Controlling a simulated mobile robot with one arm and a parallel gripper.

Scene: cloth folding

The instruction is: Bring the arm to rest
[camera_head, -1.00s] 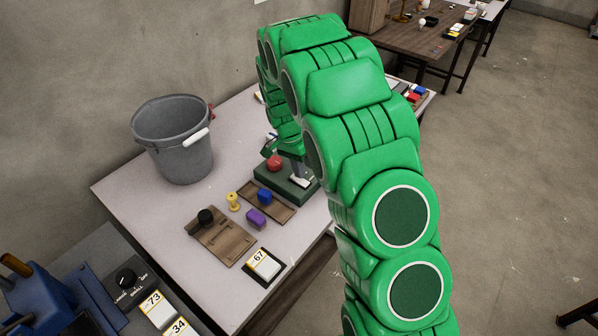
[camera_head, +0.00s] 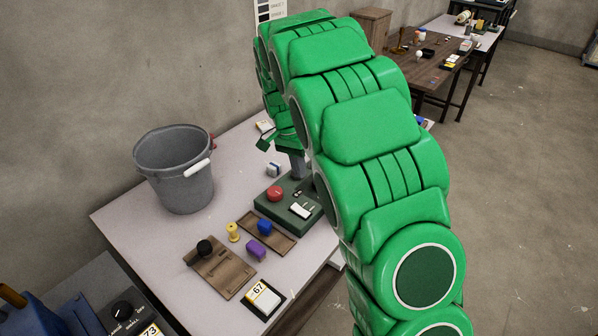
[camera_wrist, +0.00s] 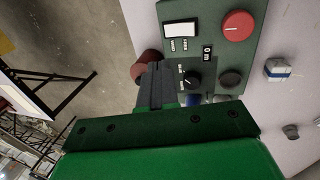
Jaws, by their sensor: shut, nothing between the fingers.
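My green arm fills the middle and right of the head view and arches over the table. My gripper (camera_head: 298,172) hangs down at its far end, grey fingers shut and empty. In the wrist view the grey fingers (camera_wrist: 153,82) are together beside a black knob on the dark green control box (camera_wrist: 215,60). In the head view the fingers are above the back part of that box (camera_head: 275,211), with a visible gap to its red button (camera_head: 275,194). My arm hides part of the table and the box's right side.
A grey bucket (camera_head: 172,175) stands on the table (camera_head: 125,215) at left. Wooden boards, a yellow spool (camera_head: 233,232), a blue block (camera_head: 264,227) and a purple block (camera_head: 256,249) lie in front of the box. The wall is behind; open floor (camera_head: 530,170) is at right.

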